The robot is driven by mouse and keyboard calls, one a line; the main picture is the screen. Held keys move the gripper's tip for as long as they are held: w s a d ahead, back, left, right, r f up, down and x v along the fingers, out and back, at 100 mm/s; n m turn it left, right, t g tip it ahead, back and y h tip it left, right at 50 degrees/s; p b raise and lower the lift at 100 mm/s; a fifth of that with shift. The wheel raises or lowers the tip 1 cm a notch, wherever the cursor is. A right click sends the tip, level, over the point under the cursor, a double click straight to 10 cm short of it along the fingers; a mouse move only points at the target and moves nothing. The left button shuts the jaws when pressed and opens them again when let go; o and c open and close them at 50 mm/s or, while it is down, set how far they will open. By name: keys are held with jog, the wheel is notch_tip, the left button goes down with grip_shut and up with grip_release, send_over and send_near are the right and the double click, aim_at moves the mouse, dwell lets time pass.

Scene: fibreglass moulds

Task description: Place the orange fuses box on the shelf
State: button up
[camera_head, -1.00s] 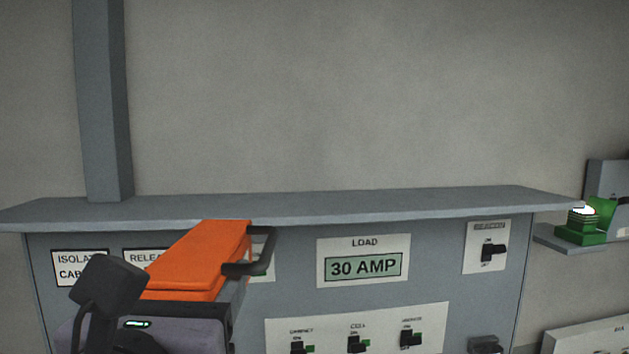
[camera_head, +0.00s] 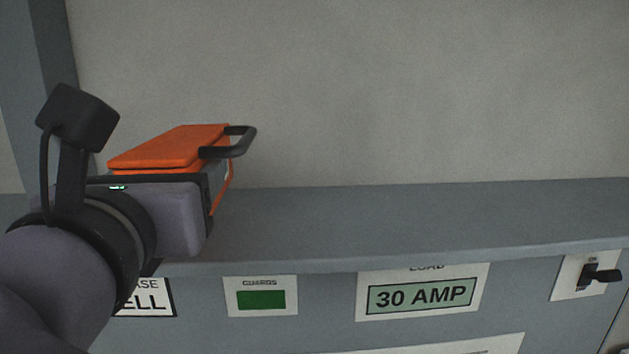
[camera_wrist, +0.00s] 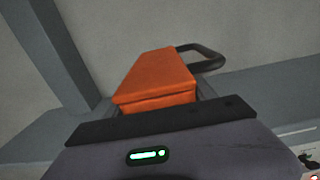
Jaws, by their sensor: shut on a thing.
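The orange fuses box (camera_head: 172,149) is in my gripper (camera_head: 218,172), at the left of the head view. My gripper is shut on it. The grey shelf (camera_head: 420,215) runs along the top of the panel. The box appears above the shelf's left part in the picture. I cannot tell whether it touches the shelf. Its underside is mostly hidden by my gripper.
A grey upright post (camera_head: 38,95) stands at the left, behind my arm. The shelf is clear to the right of the box. Below its front edge, the panel carries a 30 AMP display (camera_head: 421,296), a green GUARDS window (camera_head: 261,299) and a black switch (camera_head: 598,275).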

jog(key=w+a, duration=0.1)
jog(key=a, duration=0.1)
jog(key=w+a+p, duration=0.1)
jog(key=w+a, duration=0.1)
jog(key=a, duration=0.1)
jog(key=w+a+f, duration=0.1)
jog(key=w+a, duration=0.1)
jog(key=a, duration=0.1)
jog(key=shift+w+a+p, duration=0.2)
jog(key=shift+w+p, duration=0.05)
jog(key=shift+p, duration=0.05)
jog(key=f+b, duration=0.4)
jog(key=shift+s, duration=0.35)
jog(key=shift+w+a+r, duration=0.15)
jog(key=shift+w, duration=0.15)
jog(key=o, duration=1.7)
jog(key=shift+s, duration=0.15)
jog(key=shift+o, duration=0.2)
